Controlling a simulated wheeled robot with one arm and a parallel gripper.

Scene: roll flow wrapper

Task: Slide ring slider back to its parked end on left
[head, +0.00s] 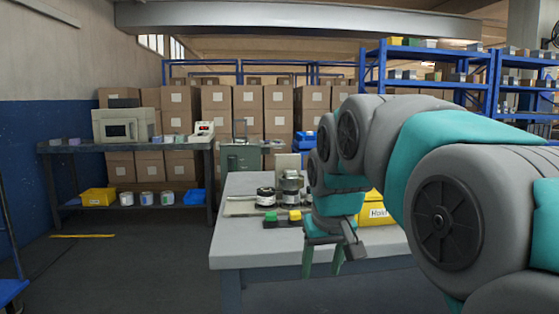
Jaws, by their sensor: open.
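A small wrapper machine (240,207) with a pale flat base stands on the light grey worktable (236,248), left of my arm. On it are a dark-and-white round part (265,197) and a taller metallic round part (291,188). I cannot tell which part is the ring slider or where along its travel it sits. My gripper (322,268) points down near the table's front edge, in front of and to the right of the machine. Its two green fingers are apart, with nothing seen between them. My arm hides the area right of the machine.
A green button box (270,218) and a yellow one (295,216) sit in front of the machine. A yellow bin (372,211) stands right, partly behind my arm. A dark bench (120,147) lies at the far left, with boxes behind. The table's front left is clear.

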